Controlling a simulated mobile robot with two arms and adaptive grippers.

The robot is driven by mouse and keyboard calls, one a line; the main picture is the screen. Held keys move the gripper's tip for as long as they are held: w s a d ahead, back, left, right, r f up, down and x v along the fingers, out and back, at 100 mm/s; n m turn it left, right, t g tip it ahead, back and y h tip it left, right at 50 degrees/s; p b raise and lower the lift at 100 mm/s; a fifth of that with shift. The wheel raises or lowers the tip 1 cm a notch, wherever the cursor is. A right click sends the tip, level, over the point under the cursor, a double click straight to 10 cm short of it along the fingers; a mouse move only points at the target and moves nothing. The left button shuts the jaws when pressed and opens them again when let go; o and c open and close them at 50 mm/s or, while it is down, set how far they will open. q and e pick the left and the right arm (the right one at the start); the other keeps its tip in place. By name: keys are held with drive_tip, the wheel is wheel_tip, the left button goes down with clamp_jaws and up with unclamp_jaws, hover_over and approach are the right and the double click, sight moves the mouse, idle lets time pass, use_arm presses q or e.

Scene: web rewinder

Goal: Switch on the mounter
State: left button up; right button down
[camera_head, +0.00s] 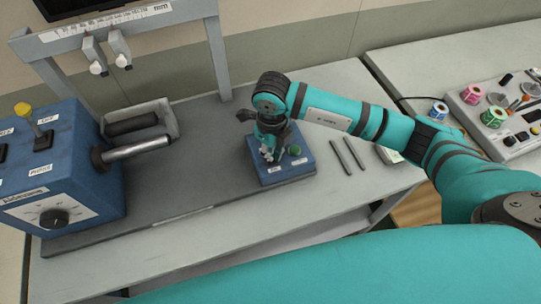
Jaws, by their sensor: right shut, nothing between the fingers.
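A small blue box (287,172) with a green button (295,150) and small white labels stands on the grey base plate. My right gripper (268,157) points down over the left part of this box, left of the green button. It is shut and empty, and it hides part of the box's top. I cannot tell whether the fingertips touch the box. Which of these is the mounter I cannot read. My left gripper is not in view.
A grey roller (140,147) sticks out from the large machine, beside a tray (165,115). A grey frame (220,60) stands behind. Two dark rods (348,155) lie right of the small box. Another table (440,60) holds a panel with coloured spools (493,117).

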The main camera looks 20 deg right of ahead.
drive_tip(key=shift+f+b, duration=0.9)
drive_tip(key=shift+f, duration=0.1)
idle(0.3)
drive_tip(key=shift+s, duration=0.1)
drive_tip(key=shift+r+p, duration=0.6)
drive_tip(key=shift+r, duration=0.2)
drive_tip(key=shift+r+p, duration=1.5)
drive_tip(key=shift+r, duration=1.25)
drive_tip(key=shift+f, duration=0.1)
